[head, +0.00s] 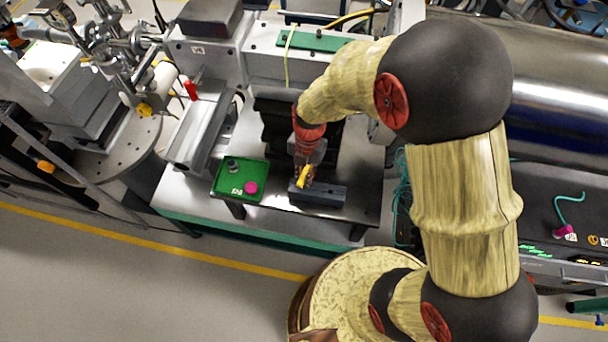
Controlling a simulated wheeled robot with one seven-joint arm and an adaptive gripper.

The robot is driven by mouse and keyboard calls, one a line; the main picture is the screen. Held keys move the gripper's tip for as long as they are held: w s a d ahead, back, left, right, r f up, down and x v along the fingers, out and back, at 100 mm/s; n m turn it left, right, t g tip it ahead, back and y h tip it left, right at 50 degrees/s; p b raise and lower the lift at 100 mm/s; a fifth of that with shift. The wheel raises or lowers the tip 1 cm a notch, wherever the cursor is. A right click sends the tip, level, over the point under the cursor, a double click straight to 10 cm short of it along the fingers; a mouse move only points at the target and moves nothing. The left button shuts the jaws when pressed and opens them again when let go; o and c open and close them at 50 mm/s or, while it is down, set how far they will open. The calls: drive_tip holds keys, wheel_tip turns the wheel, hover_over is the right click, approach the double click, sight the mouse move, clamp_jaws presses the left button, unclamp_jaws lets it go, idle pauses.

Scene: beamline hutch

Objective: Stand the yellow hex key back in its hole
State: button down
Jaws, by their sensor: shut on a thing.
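The yellow hex key (304,176) is held upright or nearly so in my gripper (305,167), which is shut on it. My gripper points down over a dark grey block (326,195) near the front edge of the dark table. The hex key is at the left part of this block. Its lower end is too small to tell whether it is in a hole, touching the block or just above it. The holes in the block cannot be made out.
A green tray (225,190) with a magenta piece and a grey piece stands left of the block. Dark equipment (272,122) rises behind my gripper. A long grey rail (197,130) lies farther left. The table right of the block is bare.

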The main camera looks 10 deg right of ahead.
drive_tip(key=shift+f+b, duration=0.85)
drive_tip(key=shift+f, duration=0.35)
drive_tip(key=c, duration=1.7)
unclamp_jaws()
drive_tip(key=shift+c, duration=0.2)
drive_tip(key=r, duration=0.8)
drive_tip(key=w+d+r, duration=0.1)
drive_tip(key=r, duration=0.3)
